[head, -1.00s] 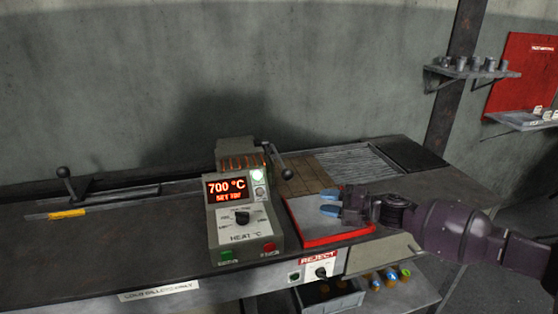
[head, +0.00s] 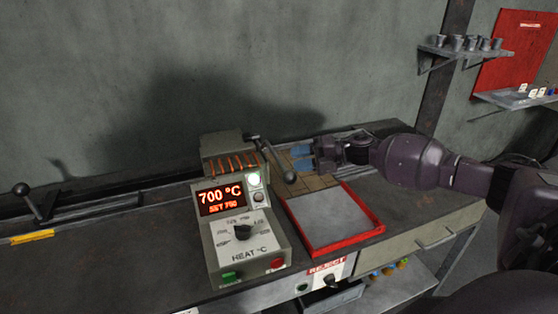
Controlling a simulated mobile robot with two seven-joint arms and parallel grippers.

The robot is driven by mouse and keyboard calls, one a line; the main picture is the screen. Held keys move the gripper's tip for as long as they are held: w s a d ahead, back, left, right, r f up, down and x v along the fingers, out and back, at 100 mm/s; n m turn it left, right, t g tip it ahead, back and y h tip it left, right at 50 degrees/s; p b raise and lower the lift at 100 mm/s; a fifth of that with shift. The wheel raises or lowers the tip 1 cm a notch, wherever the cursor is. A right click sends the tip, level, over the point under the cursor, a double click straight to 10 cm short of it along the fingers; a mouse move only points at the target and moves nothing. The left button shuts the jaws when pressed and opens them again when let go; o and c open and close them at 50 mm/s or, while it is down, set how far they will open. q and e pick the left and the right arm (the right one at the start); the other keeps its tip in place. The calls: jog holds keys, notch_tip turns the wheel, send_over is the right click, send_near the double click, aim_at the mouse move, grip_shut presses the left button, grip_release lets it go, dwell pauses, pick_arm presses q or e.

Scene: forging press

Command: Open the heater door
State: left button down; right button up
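The heater (head: 222,164) is a grey box with orange slots in the middle of the bench. Its display (head: 220,198) reads 700 °C. A dark lever with a ball knob (head: 289,177) reaches out from its upper right side. I cannot tell from here whether the door, hidden from this side, is open or shut. My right gripper (head: 303,158) comes from the right with its blue fingertips pointing left, apart and seemingly empty. It is just right of the lever and slightly above the knob in the picture; contact is not visible. My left gripper is out of view.
A red-rimmed tray (head: 382,224) lies on the bench right of the heater, empty. A tan tiled patch (head: 318,182) lies behind it. A second lever (head: 22,190) and a yellow label (head: 32,237) are at the left. A shelf of cups (head: 462,50) hangs at upper right.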

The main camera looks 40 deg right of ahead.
aim_at(279, 160)
jog(key=x, duration=0.5)
jog(key=shift+w+a, duration=0.25)
jog(key=shift+w, duration=0.05)
grip_shut()
